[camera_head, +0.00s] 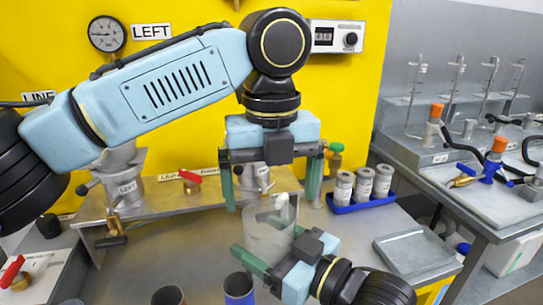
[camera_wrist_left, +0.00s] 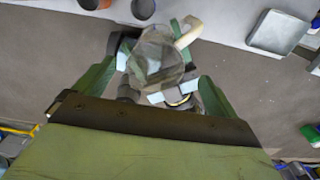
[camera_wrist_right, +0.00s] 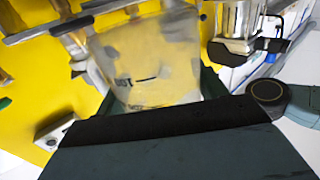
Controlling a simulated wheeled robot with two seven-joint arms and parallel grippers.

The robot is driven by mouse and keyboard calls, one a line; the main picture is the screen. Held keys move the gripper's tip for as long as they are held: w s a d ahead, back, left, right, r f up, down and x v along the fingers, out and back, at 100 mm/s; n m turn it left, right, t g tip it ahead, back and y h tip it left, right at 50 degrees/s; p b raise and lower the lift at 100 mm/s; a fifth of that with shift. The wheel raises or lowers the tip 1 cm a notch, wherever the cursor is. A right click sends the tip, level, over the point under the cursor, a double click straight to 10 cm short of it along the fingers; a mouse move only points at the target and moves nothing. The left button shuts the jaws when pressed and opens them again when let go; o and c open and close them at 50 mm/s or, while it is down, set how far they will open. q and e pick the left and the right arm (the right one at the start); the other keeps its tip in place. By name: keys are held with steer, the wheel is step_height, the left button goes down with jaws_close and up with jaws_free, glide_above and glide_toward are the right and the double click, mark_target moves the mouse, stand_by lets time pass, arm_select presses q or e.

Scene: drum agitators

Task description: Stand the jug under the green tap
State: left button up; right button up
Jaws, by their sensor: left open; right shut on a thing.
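The jug (camera_head: 266,236) is translucent grey with a pale handle (camera_head: 283,203). It looks roughly upright in the head view, and whether its base touches the table is unclear. My right gripper (camera_head: 268,247) is shut on it from the front. The jug also shows in the left wrist view (camera_wrist_left: 155,60), and fills the middle of the right wrist view (camera_wrist_right: 150,65). My left gripper (camera_head: 271,190) is open, pointing down above the jug, with its fingers apart on either side. The green tap (camera_head: 335,148) is at the back, just right of my left gripper.
A blue tray (camera_head: 362,206) with several grey tins stands to the right. A shallow grey tray (camera_head: 418,253) lies at the front right. A blue cup (camera_head: 238,287) stands near the front edge. A side bench with glassware is at right.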

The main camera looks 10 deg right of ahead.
mark_target(271, 218)
arm_select(q)
steer(key=shift+f, duration=2.8)
steer(key=shift+c, duration=0.3)
steer(key=c, duration=0.9)
steer(key=shift+c, duration=0.6)
arm_select(e)
steer(key=o, duration=1.1)
